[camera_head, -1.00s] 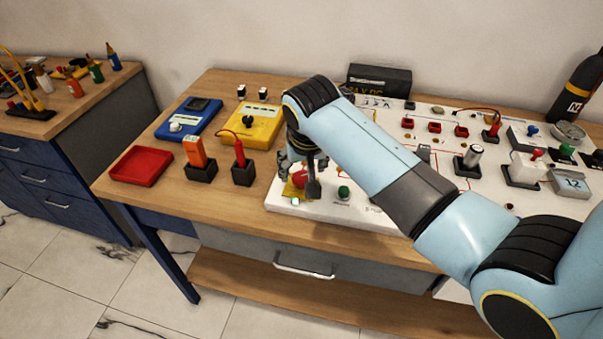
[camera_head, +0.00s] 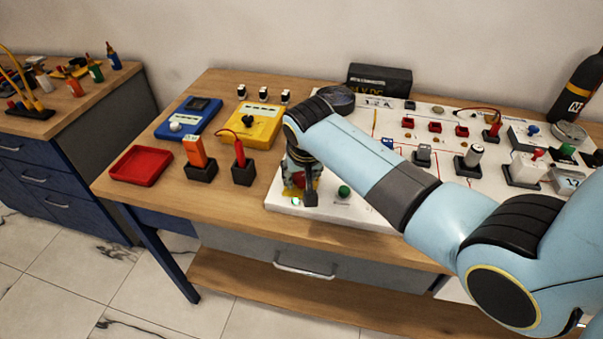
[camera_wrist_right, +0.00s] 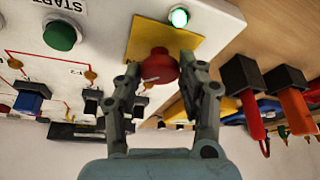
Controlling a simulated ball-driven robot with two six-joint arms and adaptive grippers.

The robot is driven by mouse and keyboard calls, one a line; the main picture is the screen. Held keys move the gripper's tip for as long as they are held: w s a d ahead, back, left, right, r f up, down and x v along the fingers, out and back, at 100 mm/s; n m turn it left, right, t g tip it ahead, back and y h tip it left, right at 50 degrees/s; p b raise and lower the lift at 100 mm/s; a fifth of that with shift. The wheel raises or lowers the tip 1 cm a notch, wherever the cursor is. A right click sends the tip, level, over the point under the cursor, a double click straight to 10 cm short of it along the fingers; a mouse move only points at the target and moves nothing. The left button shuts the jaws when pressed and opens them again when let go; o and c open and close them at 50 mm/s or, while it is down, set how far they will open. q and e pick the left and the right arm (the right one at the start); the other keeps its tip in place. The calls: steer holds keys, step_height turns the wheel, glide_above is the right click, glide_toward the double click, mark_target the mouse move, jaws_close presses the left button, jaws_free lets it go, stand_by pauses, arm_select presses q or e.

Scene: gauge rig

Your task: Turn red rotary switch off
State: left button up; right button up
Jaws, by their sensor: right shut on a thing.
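The red rotary switch (camera_wrist_right: 160,66) sits on a yellow plate (camera_wrist_right: 145,38) at the corner of the white panel in the right wrist view. My right gripper (camera_wrist_right: 161,72) has its two fingers on either side of the red knob and is shut on it. A pale mark shows on the knob's face. In the head view the right gripper (camera_head: 304,185) is over the panel's front left corner and mostly hides the knob. A lit greenish lamp (camera_wrist_right: 179,17) is beside the yellow plate. My left gripper is not in view.
The green START button (camera_wrist_right: 62,33) is close to the gripper on the panel. Left of the panel stand a red probe in a black holder (camera_head: 243,172), an orange tool (camera_head: 196,153), a red tray (camera_head: 141,166) and a yellow meter (camera_head: 253,126). Bare wood lies at the table's front left.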

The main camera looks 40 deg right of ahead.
steer(key=shift+c, duration=0.9)
